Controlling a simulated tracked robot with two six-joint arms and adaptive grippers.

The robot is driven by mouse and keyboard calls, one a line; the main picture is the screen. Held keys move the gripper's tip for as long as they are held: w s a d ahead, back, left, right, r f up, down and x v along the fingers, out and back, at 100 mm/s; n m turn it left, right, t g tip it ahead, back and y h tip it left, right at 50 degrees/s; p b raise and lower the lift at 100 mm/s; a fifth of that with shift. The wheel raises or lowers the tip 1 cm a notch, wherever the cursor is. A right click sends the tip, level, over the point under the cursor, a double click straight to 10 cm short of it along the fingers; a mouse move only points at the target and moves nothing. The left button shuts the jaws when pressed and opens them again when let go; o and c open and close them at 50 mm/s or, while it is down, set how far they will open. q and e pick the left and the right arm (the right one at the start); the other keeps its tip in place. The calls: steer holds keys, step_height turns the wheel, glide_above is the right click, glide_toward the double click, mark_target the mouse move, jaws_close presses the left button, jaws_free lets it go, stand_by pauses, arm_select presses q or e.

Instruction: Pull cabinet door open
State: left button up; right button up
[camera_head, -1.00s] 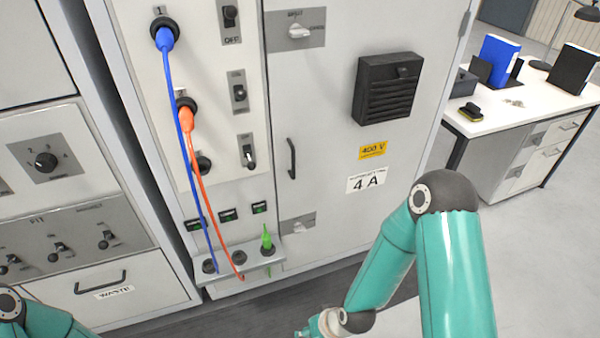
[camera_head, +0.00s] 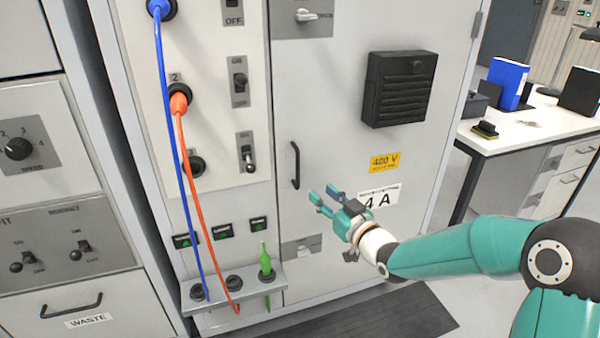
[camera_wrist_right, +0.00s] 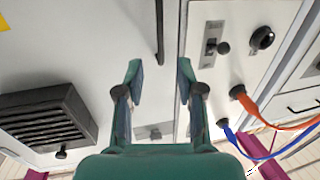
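The white cabinet door (camera_head: 340,142) is closed, with a black vertical bar handle (camera_head: 295,165) near its left edge. Latch plates sit above (camera_head: 303,17) and below (camera_head: 300,250) the handle. My right gripper (camera_head: 322,198) is open and empty, in front of the door, a little right of and below the handle in the head view. In the right wrist view, my open fingers (camera_wrist_right: 160,80) point toward the handle (camera_wrist_right: 160,35), which lies beyond their tips and apart from them. My left gripper is not in view.
Left of the door is a panel with blue (camera_head: 175,150) and orange (camera_head: 195,190) cables, and a small shelf (camera_head: 235,288) with a green plug. A black vent box (camera_head: 400,88) protrudes from the door. A desk (camera_head: 535,125) stands at right, with open floor before it.

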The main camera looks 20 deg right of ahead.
mark_target(299, 172)
steer(key=p+x, duration=0.1)
steer(key=x, duration=1.1)
steer(key=shift+w+a+f, duration=0.1)
steer(key=shift+w+f, duration=0.05)
steer(key=shift+w, duration=0.15)
jaws_close()
